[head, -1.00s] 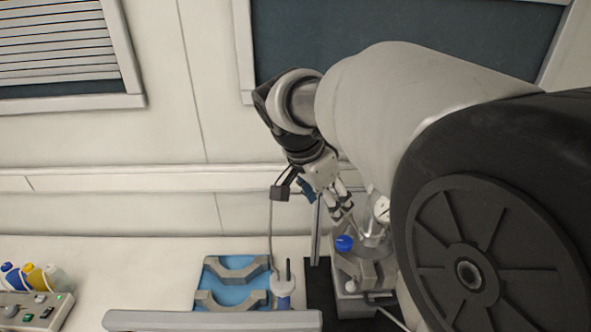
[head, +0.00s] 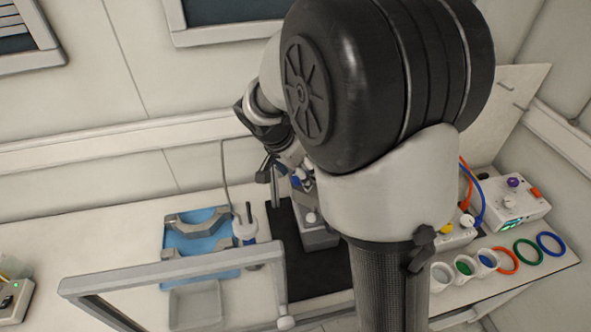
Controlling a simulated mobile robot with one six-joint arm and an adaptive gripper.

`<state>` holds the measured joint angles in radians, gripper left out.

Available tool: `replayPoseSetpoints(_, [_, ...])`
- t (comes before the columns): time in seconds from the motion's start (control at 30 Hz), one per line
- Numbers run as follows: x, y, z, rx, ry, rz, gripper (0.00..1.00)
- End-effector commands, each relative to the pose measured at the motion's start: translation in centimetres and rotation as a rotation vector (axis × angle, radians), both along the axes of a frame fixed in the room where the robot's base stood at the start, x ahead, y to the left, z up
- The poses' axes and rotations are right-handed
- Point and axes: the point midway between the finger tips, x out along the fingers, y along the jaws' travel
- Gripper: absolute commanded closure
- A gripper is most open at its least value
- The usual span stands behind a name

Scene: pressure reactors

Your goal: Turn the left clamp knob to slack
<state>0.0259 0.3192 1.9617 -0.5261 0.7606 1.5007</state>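My gripper (head: 293,158) hangs over the reactor stand, at the far side of my arm. My arm hides much of it, and its fingers are too small and covered to tell open from shut. A small blue spot (head: 296,181) shows just below the gripper, probably the left clamp knob. I cannot tell whether the fingers touch it. The grey reactor stand (head: 318,238) sits on a black mat (head: 302,284). My arm hides the stand's right side and the vessel.
A blue tray (head: 175,240) with grey cradles and a blue-white handled tool (head: 244,228) stand left of the mat. At right are a control box (head: 512,200), cups and coloured rings (head: 527,251).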

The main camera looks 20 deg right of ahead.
Motion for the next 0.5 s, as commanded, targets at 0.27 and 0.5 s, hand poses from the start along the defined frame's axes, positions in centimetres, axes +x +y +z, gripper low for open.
replayPoseSetpoints(0.27, [0.10, -0.19, -0.42, 0.000, -0.002, -0.001, 0.44])
replayPoseSetpoints(0.5, [0.09, -0.18, -0.40, 0.001, -0.001, -0.001, 0.54])
